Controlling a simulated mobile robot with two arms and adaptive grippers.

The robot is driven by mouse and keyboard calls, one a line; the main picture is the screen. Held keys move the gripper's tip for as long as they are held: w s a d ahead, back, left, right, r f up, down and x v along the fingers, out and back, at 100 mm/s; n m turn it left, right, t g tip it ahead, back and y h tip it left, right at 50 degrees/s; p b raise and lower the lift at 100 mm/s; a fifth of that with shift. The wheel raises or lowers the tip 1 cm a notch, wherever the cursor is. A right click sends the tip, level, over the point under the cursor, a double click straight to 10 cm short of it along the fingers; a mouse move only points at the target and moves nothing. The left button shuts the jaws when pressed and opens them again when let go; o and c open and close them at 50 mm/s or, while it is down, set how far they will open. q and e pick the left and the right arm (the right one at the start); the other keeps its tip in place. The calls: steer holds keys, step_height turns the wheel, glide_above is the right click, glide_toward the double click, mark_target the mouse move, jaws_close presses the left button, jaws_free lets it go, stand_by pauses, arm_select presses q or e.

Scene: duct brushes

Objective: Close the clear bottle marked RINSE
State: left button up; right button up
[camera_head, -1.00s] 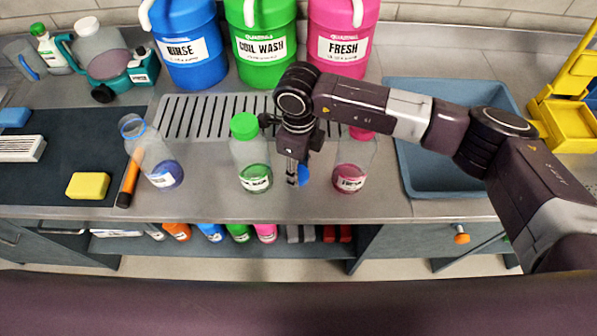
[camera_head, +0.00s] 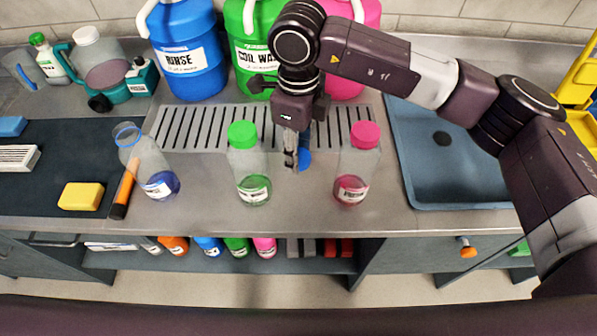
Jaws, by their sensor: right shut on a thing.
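The clear RINSE bottle (camera_head: 150,168) stands at the left of the steel bench with blue liquid in its bottom. Its mouth is open, with a blue ring at the rim and no cap on it. My right gripper (camera_head: 298,160) is to the right of it, between the green-capped bottle (camera_head: 250,165) and the pink-capped bottle (camera_head: 357,168). It points down and is shut on a blue cap (camera_head: 305,159), partly hidden by the fingers. The cap seems to be held above the bench. My left gripper is not in view.
An orange marker-like tool (camera_head: 124,190) lies beside the RINSE bottle, on the dark mat's edge near a yellow sponge (camera_head: 81,196). A slotted drain (camera_head: 205,127) lies behind the bottles. Large jugs, such as the blue one (camera_head: 188,50), stand behind. A blue sink (camera_head: 455,165) is at right.

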mark_target(300, 156)
step_height(300, 156, up, 8)
steer(key=shift+r+b, duration=0.2)
steer(key=shift+b, duration=0.5)
steer(key=shift+r, duration=0.4)
steer(key=shift+d, duration=0.1)
